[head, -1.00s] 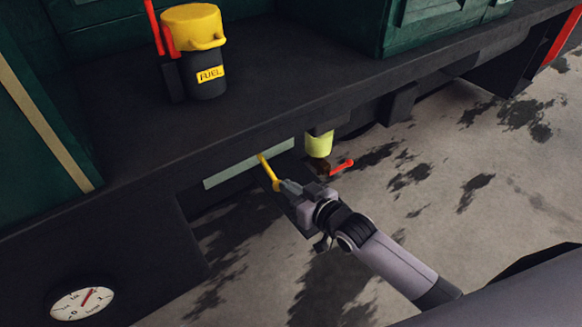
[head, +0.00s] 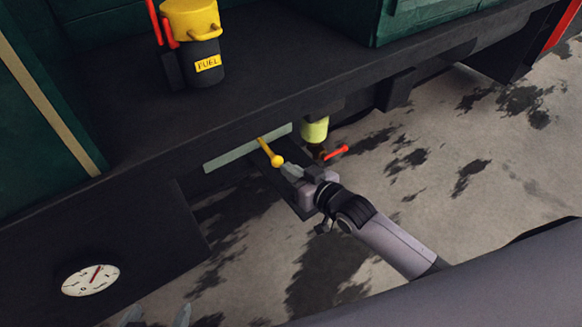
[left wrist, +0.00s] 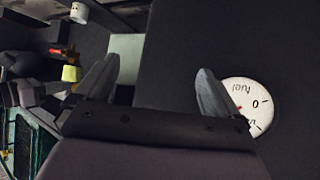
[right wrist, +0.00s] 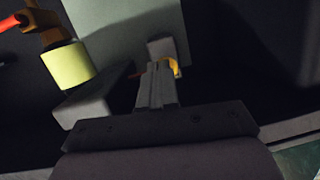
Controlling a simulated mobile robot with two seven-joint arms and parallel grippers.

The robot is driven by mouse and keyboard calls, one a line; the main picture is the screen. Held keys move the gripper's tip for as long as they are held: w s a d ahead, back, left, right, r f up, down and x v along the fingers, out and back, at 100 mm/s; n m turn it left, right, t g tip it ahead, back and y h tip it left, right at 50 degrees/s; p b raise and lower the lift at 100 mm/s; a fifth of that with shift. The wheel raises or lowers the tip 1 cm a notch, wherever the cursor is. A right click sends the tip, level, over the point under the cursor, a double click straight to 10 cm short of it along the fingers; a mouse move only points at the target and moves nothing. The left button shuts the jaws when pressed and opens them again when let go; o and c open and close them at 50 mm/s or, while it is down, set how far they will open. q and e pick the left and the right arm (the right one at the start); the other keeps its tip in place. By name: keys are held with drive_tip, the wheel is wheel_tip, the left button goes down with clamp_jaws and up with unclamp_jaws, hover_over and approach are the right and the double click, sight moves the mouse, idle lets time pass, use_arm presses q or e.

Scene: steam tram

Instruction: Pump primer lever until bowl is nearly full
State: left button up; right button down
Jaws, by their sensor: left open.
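The yellow primer lever (head: 268,149) with a ball knob sticks out of a pale plate under the tram's ledge. It also shows partly behind the fingertips in the right wrist view (right wrist: 173,66). The yellow-green bowl (head: 315,131) hangs just right of it and also shows in the right wrist view (right wrist: 67,64). Its fill level cannot be read. My right gripper (head: 290,171) has its fingers together just below and right of the knob, with nothing visible between them (right wrist: 156,84). My left gripper (head: 157,317) is open and empty at the bottom edge (left wrist: 155,90).
A red-handled tap (head: 335,153) sits under the bowl. A white round gauge (head: 91,280) with a red needle is at lower left, beside my left gripper. A fuel can (head: 200,50) stands on the dark ledge (head: 270,75) above. Stained ground (head: 440,190) is clear at right.

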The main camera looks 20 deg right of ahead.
use_arm(q)
drive_tip(key=shift+s+a+r+p, duration=0.25)
drive_tip(key=shift+s+p, duration=0.3)
drive_tip(key=shift+p, duration=0.05)
use_arm(e)
drive_tip(key=v, duration=1)
drive_tip(key=shift+s+d, duration=0.15)
drive_tip(key=shift+s, duration=0.2)
use_arm(q)
drive_tip(key=shift+r, duration=0.2)
use_arm(e)
drive_tip(key=shift+r, duration=0.15)
